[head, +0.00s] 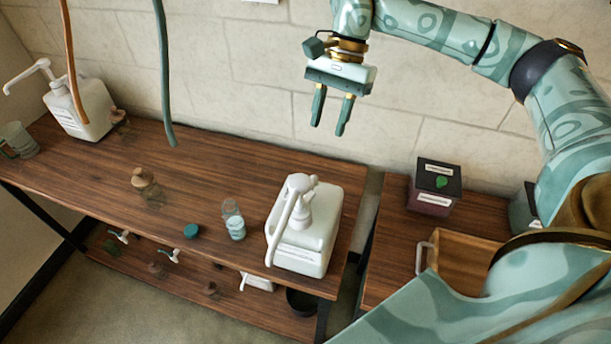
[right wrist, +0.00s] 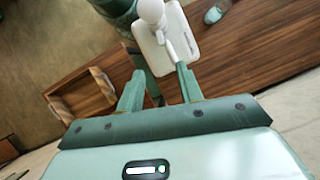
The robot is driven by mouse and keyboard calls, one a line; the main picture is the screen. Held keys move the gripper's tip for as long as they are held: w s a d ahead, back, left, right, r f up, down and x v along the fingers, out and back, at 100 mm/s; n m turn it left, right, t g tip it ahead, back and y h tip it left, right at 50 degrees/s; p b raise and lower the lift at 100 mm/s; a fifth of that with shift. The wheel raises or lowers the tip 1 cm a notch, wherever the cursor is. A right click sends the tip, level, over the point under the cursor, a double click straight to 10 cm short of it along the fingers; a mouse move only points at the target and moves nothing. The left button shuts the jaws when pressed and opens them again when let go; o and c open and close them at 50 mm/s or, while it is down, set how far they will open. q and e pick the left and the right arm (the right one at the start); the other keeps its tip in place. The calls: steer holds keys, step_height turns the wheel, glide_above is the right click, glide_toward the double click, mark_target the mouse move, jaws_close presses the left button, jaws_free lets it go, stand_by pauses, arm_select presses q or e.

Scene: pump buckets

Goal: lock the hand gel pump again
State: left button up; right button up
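Two white pump bottles stand on the wooden bench; I cannot read which is the hand gel. The nearer pump bottle (head: 318,240) is at the bench's right end, with its white pump head (head: 299,188) low on it and the spout pointing toward the front. It also shows in the right wrist view (right wrist: 178,48), beyond my fingers. The other pump bottle (head: 88,112) is at the far left, its pump (head: 42,70) standing tall. My right gripper (head: 328,128) is open and empty, raised above and behind the nearer bottle, touching nothing. My left gripper is not in view.
A glass of bluish liquid (head: 236,229), a teal cap (head: 191,231) and a corked jar (head: 144,178) stand on the bench. A lower shelf holds small pumps (head: 122,237). Two hanging hoses (head: 163,75) cross the left.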

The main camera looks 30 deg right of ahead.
glide_toward(310, 195)
steer(key=b+x, duration=0.1)
steer(key=x, duration=0.6)
steer(key=shift+a+f, duration=0.1)
steer(key=shift+f, duration=0.2)
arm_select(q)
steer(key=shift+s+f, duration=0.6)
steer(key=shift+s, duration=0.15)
arm_select(e)
steer(key=shift+f, duration=0.1)
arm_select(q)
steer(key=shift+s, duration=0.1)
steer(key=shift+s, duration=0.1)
arm_select(e)
jaws_close()
